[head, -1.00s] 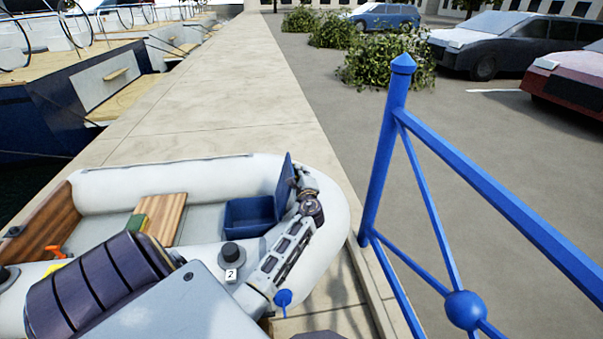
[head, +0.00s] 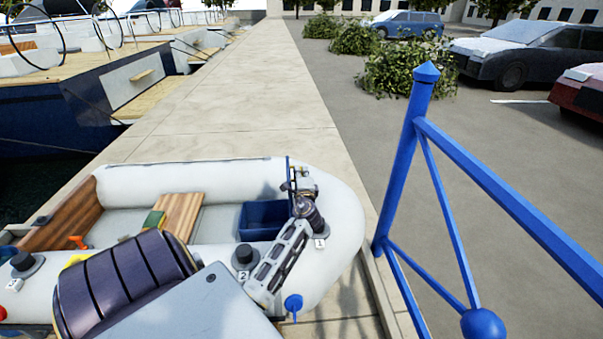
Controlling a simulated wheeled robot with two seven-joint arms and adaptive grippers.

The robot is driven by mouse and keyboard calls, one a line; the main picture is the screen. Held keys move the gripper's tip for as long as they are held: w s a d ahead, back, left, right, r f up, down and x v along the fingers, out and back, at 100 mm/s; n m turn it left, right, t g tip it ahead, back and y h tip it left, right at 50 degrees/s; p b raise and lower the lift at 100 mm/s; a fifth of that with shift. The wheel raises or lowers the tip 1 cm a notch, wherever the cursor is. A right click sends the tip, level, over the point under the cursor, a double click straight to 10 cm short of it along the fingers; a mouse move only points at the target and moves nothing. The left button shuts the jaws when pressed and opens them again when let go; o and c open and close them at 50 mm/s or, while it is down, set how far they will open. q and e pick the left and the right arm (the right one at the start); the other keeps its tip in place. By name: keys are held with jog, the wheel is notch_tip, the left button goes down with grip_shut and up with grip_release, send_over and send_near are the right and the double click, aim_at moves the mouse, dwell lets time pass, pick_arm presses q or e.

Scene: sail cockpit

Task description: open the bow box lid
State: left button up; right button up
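The blue bow box (head: 266,220) sits in the right end of the white inflatable boat, with its inside showing. Its blue lid (head: 289,172) stands up at the box's right side and shows as a thin, nearly edge-on strip. My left gripper (head: 293,186) is at the right side of the lid, close against it. Its fingers are small and dark here, so I cannot tell whether they are open or shut, or whether they touch the lid. My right gripper is not in view.
The boat's white tube (head: 335,215) curves around the box. A wooden seat (head: 180,214) lies left of it, and a black knob (head: 243,257) labelled 2 is nearer. A blue railing (head: 400,160) stands at right. The pale quay (head: 240,100) beyond is clear.

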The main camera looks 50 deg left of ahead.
pick_arm(q)
jog(key=shift+f, duration=0.15)
jog(key=shift+o, duration=1)
jog(key=shift+s+d+f, duration=0.2)
jog(key=shift+d+f, duration=0.15)
jog(key=shift+d, duration=0.05)
jog(key=r+v, duration=0.1)
jog(key=v, duration=1)
jog(key=shift+s, duration=0.2)
